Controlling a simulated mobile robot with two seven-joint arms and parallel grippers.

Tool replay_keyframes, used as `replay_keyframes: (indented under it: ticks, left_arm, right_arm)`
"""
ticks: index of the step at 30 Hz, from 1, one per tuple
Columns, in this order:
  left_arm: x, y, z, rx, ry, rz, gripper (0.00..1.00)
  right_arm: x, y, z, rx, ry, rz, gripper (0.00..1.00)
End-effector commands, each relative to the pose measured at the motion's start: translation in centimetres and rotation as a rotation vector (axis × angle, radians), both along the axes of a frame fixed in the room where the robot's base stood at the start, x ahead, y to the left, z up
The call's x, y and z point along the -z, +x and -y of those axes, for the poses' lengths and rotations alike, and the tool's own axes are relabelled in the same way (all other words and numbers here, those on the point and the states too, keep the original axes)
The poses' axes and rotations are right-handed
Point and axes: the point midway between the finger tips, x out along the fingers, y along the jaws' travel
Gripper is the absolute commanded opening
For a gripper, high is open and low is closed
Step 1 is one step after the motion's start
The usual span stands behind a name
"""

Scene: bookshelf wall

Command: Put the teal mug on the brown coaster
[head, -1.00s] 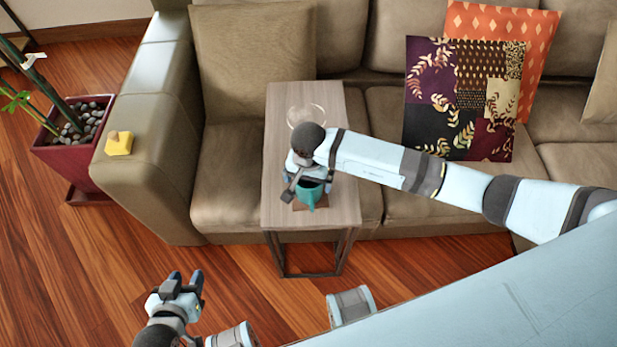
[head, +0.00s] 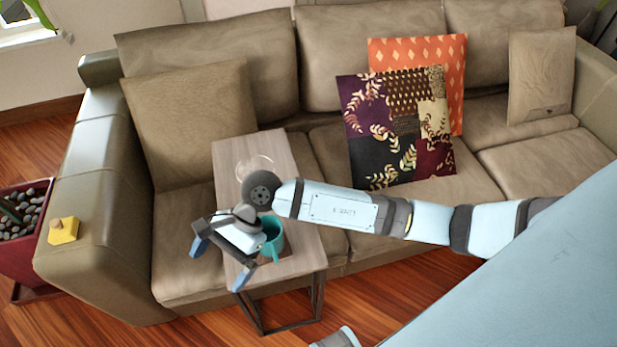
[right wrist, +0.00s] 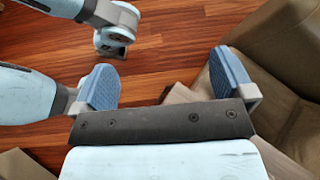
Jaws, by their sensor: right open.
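The teal mug (head: 273,238) stands upright on the side table, partly behind my right wrist. A small brown patch, the coaster (head: 265,257), shows at the mug's base, and the mug appears to stand on it. My right gripper (head: 220,262) is open and empty, left of the mug and apart from it. My left gripper is not in the head view.
The wooden side table (head: 292,178) stands against the sofa (head: 190,262). A clear round dish (head: 254,165) sits toward its back. Patterned cushions (head: 400,128) lean on the sofa to the right. A yellow object (head: 64,231) lies on the sofa arm near a planter (head: 18,240).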

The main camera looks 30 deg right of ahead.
Motion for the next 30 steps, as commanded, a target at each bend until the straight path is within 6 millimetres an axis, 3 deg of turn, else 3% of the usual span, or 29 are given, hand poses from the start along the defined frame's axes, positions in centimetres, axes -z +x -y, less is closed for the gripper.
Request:
replay_keyframes:
  ticks: [1, 3, 5, 7, 9, 11, 14, 15, 18, 21, 25, 30]
  left_arm:
    - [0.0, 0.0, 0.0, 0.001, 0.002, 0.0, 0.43]
    - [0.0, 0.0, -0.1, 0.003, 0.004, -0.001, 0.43]
    - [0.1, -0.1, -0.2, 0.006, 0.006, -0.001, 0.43]
    - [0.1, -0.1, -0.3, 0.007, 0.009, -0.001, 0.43]
    - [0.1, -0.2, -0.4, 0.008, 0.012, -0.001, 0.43]
    - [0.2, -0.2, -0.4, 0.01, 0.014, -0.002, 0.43]
    - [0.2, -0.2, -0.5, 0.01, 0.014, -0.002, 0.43]
    - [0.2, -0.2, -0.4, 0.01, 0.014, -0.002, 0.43]
    - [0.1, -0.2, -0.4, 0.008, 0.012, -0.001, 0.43]
    - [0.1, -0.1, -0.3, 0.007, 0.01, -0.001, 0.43]
    - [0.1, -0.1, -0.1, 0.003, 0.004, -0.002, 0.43]
    - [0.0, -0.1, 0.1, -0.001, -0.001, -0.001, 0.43]
  right_arm:
    - [-1.6, -1.5, -2.0, 0.129, 0.176, -0.185, 1.0]
    - [-4.6, -1.8, -3.3, 0.328, 0.412, -0.474, 1.0]
    - [-6.7, -1.1, -3.1, 0.499, 0.596, -0.747, 1.0]
    - [-8.0, 0.4, -1.5, 0.692, 0.797, -1.086, 1.0]
    - [-7.7, 2.0, 1.4, 0.882, 0.981, -1.444, 1.0]
    - [-6.0, 3.1, 4.4, 1.035, 1.13, -1.764, 1.0]
    - [-0.8, 2.9, 9.7, 1.26, 1.354, -2.298, 1.0]
    - [1.6, 2.1, 11.5, -1.305, -1.405, 2.449, 1.0]
    - [7.0, -1.1, 14.9, -1.057, -1.152, 2.12, 1.0]
    - [10.6, -4.5, 16.6, -0.889, -0.988, 1.885, 1.0]
    - [12.7, -7.0, 17.4, -0.782, -0.885, 1.734, 1.0]
    - [13.0, -7.4, 17.5, -0.762, -0.866, 1.706, 1.0]
